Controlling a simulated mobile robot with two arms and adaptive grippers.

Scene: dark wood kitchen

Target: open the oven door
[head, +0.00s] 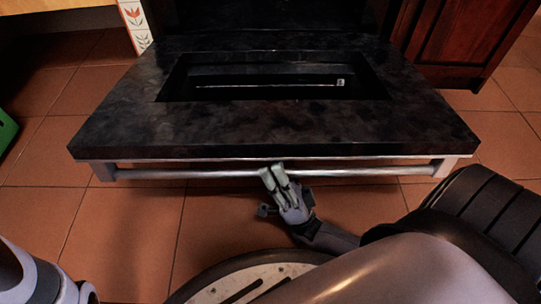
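The oven door (120,125) is a dark, marbled slab with a window set in it. It is swung down and lies about level, with its front edge toward me. Its metal handle bar (210,174) runs along that front edge. My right gripper (273,174) is at the middle of the bar, with its pale fingertips overlapping the bar in the picture. The two fingers are close together, but I cannot tell whether they grip the bar or only touch it. My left gripper does not show.
A dark red wooden cabinet (465,40) stands behind at the right. A tiled post (136,25) is at the back left, and a green object (5,130) is at the left edge. Terracotta floor (45,200) is clear on both sides of the door.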

